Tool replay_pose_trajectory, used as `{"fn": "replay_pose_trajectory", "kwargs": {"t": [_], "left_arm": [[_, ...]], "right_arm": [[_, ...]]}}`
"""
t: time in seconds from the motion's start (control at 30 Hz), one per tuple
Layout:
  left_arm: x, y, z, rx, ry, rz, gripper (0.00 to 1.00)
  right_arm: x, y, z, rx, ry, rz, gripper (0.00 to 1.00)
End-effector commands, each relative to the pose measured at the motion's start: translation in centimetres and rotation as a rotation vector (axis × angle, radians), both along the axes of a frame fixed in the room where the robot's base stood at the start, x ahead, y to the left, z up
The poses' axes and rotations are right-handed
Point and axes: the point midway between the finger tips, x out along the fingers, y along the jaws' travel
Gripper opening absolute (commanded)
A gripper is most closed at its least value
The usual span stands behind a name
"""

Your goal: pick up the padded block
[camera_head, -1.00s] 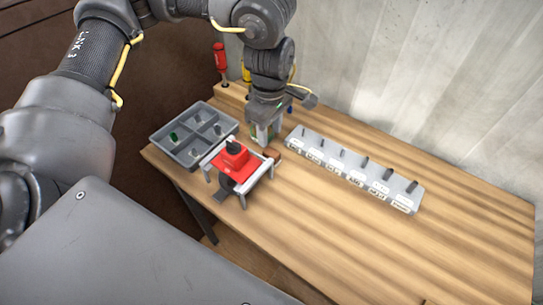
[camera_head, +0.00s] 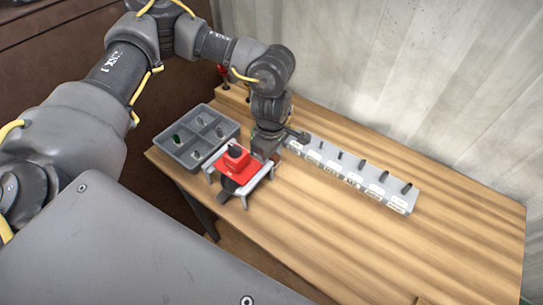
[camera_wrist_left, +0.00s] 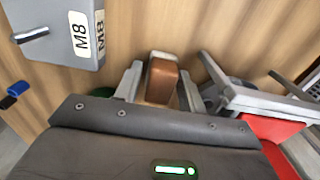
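The padded block (camera_wrist_left: 162,80), brown with a pale end, stands on the wooden table in the left wrist view. My left gripper (camera_wrist_left: 160,72) is low over the table with one finger on each side of the block. The fingers look apart, with a small gap showing beside the block. In the head view my left gripper (camera_head: 265,146) is just behind the red fixture, and its wrist and the fixture hide the block. My right gripper is not in view.
The red fixture on a grey frame (camera_head: 237,160) stands close beside the gripper. A grey compartment tray (camera_head: 180,152) is to its left. A labelled grey rack (camera_head: 350,178) with several pegs runs to the right. The table's front right is clear.

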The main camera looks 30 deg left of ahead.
Motion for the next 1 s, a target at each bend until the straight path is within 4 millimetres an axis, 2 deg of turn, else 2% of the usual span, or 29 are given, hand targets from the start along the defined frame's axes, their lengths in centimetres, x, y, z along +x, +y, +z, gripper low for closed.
{"fn": "replay_pose_trajectory", "kwargs": {"t": [0.17, 0.4, 0.63, 0.73, 1.0], "left_arm": [[0.0, 0.0, 0.0, 0.0, -0.001, 0.0, 0.39], [0.0, 0.0, 0.0, 0.0, -0.001, -0.001, 0.07], [0.0, 0.0, 0.1, 0.0, -0.001, -0.001, 0.06], [0.1, 0.0, 0.8, -0.001, -0.004, -0.002, 0.06], [0.1, 0.0, 5.8, -0.001, -0.006, -0.002, 0.06]], "right_arm": [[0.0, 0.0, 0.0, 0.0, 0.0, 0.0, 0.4], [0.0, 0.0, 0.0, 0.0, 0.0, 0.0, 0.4], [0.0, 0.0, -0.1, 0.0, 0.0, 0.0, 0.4], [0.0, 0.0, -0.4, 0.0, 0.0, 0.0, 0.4], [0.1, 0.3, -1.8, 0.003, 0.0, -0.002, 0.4]]}}
